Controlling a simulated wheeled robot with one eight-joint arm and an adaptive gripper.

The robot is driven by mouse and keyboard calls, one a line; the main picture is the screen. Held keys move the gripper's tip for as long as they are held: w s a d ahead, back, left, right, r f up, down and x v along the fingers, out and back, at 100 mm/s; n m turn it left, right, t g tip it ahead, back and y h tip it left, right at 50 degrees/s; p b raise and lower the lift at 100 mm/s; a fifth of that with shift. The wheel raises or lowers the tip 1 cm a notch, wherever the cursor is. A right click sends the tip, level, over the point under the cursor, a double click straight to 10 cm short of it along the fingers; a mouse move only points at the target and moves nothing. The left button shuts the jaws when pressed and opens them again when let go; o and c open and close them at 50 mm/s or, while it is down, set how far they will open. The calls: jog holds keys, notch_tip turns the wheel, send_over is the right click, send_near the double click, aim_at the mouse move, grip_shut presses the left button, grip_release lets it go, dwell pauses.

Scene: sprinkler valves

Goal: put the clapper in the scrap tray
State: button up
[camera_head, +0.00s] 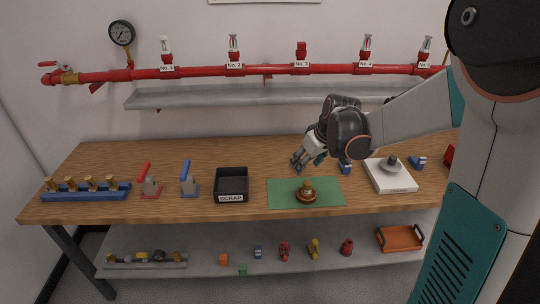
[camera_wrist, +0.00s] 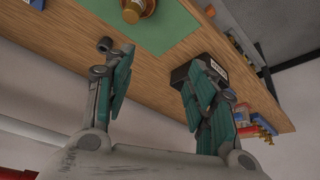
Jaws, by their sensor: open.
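The scrap tray (camera_head: 231,172) is a black open box labelled SCRAP on the bench, left of a green mat; part of it shows behind a finger in the wrist view (camera_wrist: 181,74). A brass piece with a round brown base (camera_head: 307,194) stands on the mat and shows at the top of the wrist view (camera_wrist: 133,10). A grey disc with a raised centre (camera_head: 392,164) lies on a white labelled block. I cannot tell for certain which of these is the clapper. My gripper (camera_head: 307,162) is open and empty above the bench, behind the mat.
The green mat (camera_head: 277,190) lies at the bench's front edge. Red and blue clamp-like pieces (camera_head: 150,181) and a blue rack of brass parts (camera_head: 86,189) stand left. A blue piece (camera_head: 346,168) sits close to my gripper. A red pipe (camera_head: 200,72) and grey shelf are behind.

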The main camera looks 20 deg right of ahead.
jog(key=n+p, duration=0.1)
jog(key=p, duration=0.1)
send_near(310, 183)
notch_tip(310, 183, up, 2)
jog(key=shift+g+y, duration=0.3)
jog(key=shift+g, duration=0.2)
jog(key=b+x, duration=0.1)
jog(key=x, duration=0.1)
jog(key=b+x, duration=0.1)
jog(key=x, duration=0.2)
jog(key=d+b+x, duration=0.1)
jog(key=x, duration=0.2)
jog(key=shift+f, duration=0.15)
jog(key=shift+a+b+x, duration=0.1)
jog(key=shift+b+x, duration=0.4)
jog(key=shift+x, duration=0.85)
jog(key=shift+a+b+x, duration=0.15)
jog(key=shift+b+x, duration=0.35)
jog(key=shift+x, duration=0.9)
jog(key=shift+w, duration=0.1)
grip_shut()
